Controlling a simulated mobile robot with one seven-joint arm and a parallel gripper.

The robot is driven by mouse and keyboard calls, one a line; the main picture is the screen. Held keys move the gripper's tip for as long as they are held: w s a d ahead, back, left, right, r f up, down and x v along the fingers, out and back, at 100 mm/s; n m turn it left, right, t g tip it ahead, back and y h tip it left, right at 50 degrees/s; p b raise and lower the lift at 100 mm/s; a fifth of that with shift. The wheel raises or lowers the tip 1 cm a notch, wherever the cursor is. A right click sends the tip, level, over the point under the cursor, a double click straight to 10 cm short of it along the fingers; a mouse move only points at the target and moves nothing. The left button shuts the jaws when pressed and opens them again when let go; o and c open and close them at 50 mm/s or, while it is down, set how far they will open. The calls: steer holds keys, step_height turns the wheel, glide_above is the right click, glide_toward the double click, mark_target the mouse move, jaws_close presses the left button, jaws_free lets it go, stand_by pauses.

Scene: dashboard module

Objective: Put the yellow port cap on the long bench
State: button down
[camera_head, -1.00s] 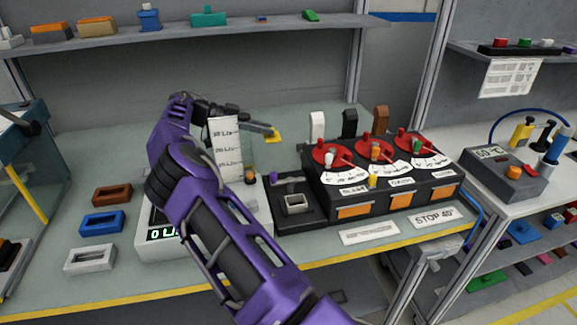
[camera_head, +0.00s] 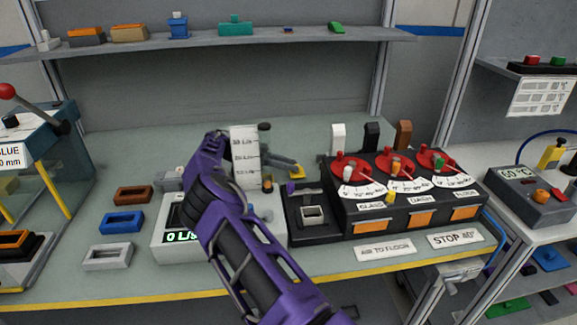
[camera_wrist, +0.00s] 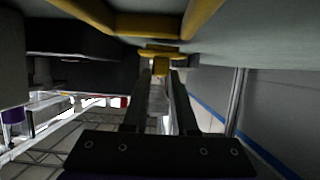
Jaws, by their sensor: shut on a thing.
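The yellow port cap (camera_head: 298,172) shows at the tip of my gripper (camera_head: 288,165) in the head view, low over the back of the bench. In the wrist view, my gripper (camera_wrist: 158,74) is shut on the yellow cap (camera_wrist: 160,53), which sits between the fingertips. The long bench (camera_head: 110,165) has a grey-green top and a yellow front edge. I cannot tell whether the cap touches the bench top. My forearm and a white graduated column hide part of the area around the gripper.
A black console with red dials (camera_head: 405,205) stands to the right of my gripper. A white scale (camera_head: 165,240) is under my arm. Brown, blue and white blocks (camera_head: 122,222) lie at left. A shelf (camera_head: 250,43) with small parts runs above the back. Bare bench top lies behind the blocks.

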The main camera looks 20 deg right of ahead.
steer(key=shift+f, duration=0.3)
steer(key=shift+f, duration=0.1)
steer(key=c, duration=0.7)
jaws_free()
steer(key=shift+a+r, duration=0.1)
steer(key=shift+r, duration=0.1)
